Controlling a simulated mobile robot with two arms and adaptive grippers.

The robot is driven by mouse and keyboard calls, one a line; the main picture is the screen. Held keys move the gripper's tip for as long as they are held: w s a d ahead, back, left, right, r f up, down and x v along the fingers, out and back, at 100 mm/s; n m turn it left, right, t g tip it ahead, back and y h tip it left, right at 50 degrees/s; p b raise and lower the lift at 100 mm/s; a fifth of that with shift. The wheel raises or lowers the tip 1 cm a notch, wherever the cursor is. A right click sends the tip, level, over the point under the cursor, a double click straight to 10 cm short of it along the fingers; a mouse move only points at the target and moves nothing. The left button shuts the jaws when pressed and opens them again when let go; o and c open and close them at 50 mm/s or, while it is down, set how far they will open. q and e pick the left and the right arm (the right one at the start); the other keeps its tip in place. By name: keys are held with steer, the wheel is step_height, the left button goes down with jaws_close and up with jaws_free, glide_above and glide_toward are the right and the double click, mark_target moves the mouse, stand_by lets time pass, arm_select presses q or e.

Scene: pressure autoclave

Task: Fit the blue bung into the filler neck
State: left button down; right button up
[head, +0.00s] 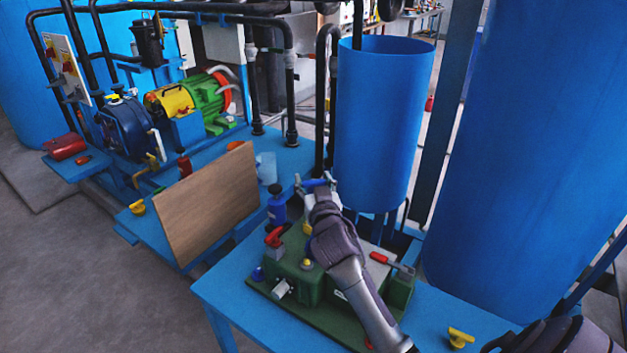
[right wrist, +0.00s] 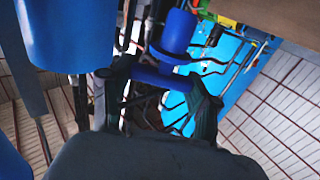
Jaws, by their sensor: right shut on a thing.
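My right gripper (head: 316,187) is raised above the back of the green machine (head: 322,283), and its arm hides part of that machine. It is shut on the blue bung (head: 318,182). In the right wrist view the bung (right wrist: 163,78) lies crosswise between the two dark fingers of the gripper (right wrist: 160,88). The bung is clear of the machine. I cannot make out the filler neck for certain. A short pale pipe stub (head: 283,289) projects from the machine's front left.
A blue bottle (head: 277,207) stands left of the gripper, near an upright wooden board (head: 210,205). A large blue tank (head: 383,125) rises just behind the gripper. A red-handled tool (head: 391,262) lies on the machine. A yellow valve handle (head: 459,337) is on the blue table (head: 228,288).

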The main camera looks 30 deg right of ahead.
steer(key=shift+f+b, duration=2.35)
steer(key=shift+f, duration=0.5)
steer(key=shift+p, duration=0.4)
steer(key=shift+f+b, duration=0.35)
steer(key=shift+f, duration=0.1)
steer(key=shift+s+a+f+p, duration=0.1)
steer(key=shift+f+p, duration=0.2)
stand_by(0.6)
stand_by(0.8)
steer(key=shift+f, duration=0.15)
stand_by(0.4)
steer(key=shift+p, duration=0.35)
